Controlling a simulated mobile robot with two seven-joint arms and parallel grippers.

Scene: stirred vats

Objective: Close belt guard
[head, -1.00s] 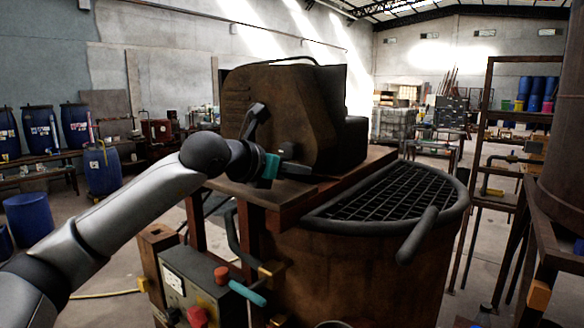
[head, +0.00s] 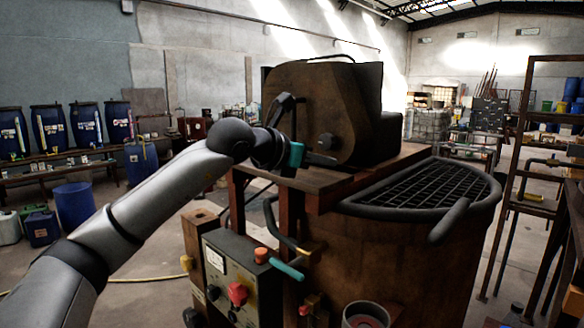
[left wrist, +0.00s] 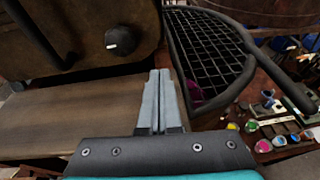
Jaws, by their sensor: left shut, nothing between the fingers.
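The belt guard (head: 310,95) is a rusty brown housing with slanted corners on the wooden deck beside the vat. It appears lowered over the deck; I cannot tell whether it is fully closed. A dark knob (head: 326,142) is on its near face; guard and knob (left wrist: 120,40) also show in the left wrist view. A dark bar handle (left wrist: 38,35) crosses that face. My left gripper (head: 328,160) is in front of the guard's lower face, just above the deck. Its fingers (left wrist: 158,78) are together and empty, apart from the knob in the wrist view. My right gripper is out of view.
A rusty vat (head: 400,262) with a black grid lid (head: 435,188) stands right of the guard. A control box (head: 240,285) with red and orange buttons and a teal-gripped lever (head: 287,269) stand below the deck (head: 385,165).

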